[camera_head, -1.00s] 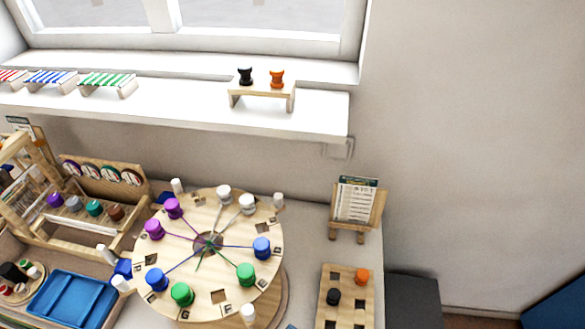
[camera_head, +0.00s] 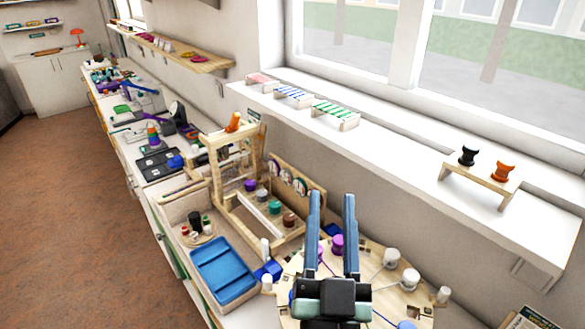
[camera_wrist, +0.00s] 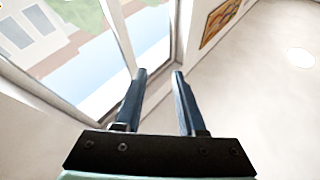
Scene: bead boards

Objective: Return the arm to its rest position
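My gripper (camera_head: 333,215) is raised in front of the round wooden board in the head view, its two dark blue fingers pointing up. The fingers stand apart with nothing between them. In the wrist view my gripper (camera_wrist: 160,75) is also open and empty, facing the window and the pale wall and ceiling. The round board (camera_head: 372,262) carries purple and white pegs and is partly hidden behind my gripper and cut off by the lower picture edge.
A wooden rack (camera_head: 225,150) and a blue tray (camera_head: 222,268) stand left of my gripper. The white shelf (camera_head: 385,170) holds a small wooden stand (camera_head: 478,185) with black and orange pieces. The brown floor (camera_head: 60,200) at the left is clear.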

